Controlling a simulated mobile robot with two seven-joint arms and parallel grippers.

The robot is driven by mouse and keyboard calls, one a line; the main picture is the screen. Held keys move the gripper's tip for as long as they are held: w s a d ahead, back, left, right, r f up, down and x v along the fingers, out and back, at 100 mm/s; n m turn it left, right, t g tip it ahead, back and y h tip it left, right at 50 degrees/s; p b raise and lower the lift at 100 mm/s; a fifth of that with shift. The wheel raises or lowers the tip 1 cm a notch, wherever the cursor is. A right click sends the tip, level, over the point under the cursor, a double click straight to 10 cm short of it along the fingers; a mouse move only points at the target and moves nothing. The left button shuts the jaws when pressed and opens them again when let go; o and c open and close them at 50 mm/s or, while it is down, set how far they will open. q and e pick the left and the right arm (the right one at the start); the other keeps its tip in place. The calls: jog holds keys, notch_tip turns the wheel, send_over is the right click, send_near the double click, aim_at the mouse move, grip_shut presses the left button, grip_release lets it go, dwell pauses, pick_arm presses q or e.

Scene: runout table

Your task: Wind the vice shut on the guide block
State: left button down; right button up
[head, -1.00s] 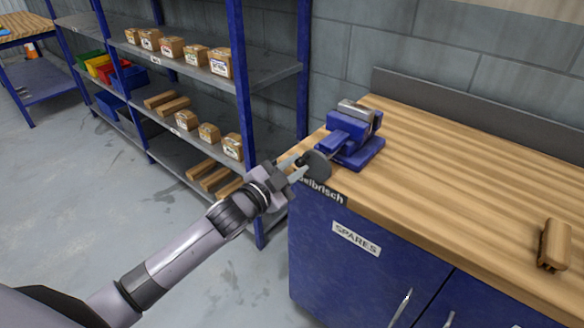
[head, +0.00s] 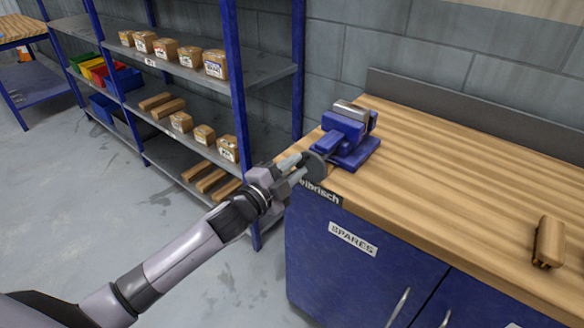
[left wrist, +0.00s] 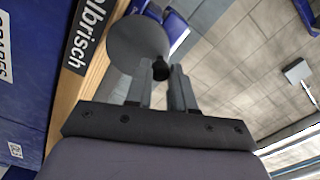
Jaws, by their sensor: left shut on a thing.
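The blue vice (head: 345,140) stands on the bench's left corner. A grey metal block (head: 350,110), which looks like the guide block, sits at the top of the vice; I cannot tell whether the jaws touch it. The vice's dark grey handwheel (head: 317,166) faces my left arm; it also shows as a round disc in the left wrist view (left wrist: 136,44). My left gripper (head: 303,167) is shut on the wheel's black handle knob (left wrist: 160,70), with a finger on either side. My right gripper is in neither view.
The wooden bench top (head: 450,170) is mostly clear, with a brown wooden item (head: 548,242) at its right. Blue cupboards (head: 350,275) are below. A shelf rack (head: 270,78) with small boxes stands left of the bench, close behind my left gripper.

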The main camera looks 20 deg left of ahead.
pick_arm(q)
jog(key=c, duration=1.1)
grip_release()
jog(key=shift+m, duration=0.3)
jog(key=shift+s, duration=0.1)
jog(key=v, duration=0.6)
jog(key=shift+s+a, duration=0.1)
jog(key=shift+s, duration=0.3)
jog(key=s+f+n+g+y, duration=0.1)
jog(key=s+f+n+g, duration=0.1)
jog(key=s+f+n, duration=0.3)
jog(key=s+f+n+g+y, duration=0.1)
jog(key=s+f+n+g, duration=0.1)
jog(key=s+f+n, duration=0.3)
jog(key=s+f+n+g+y, duration=0.2)
jog(key=s+f+n, duration=0.3)
jog(key=s+f, duration=0.6)
jog(key=shift+s+a+f+g, duration=0.2)
jog(key=shift+s+f+g, duration=0.15)
jog(key=shift+s, duration=0.35)
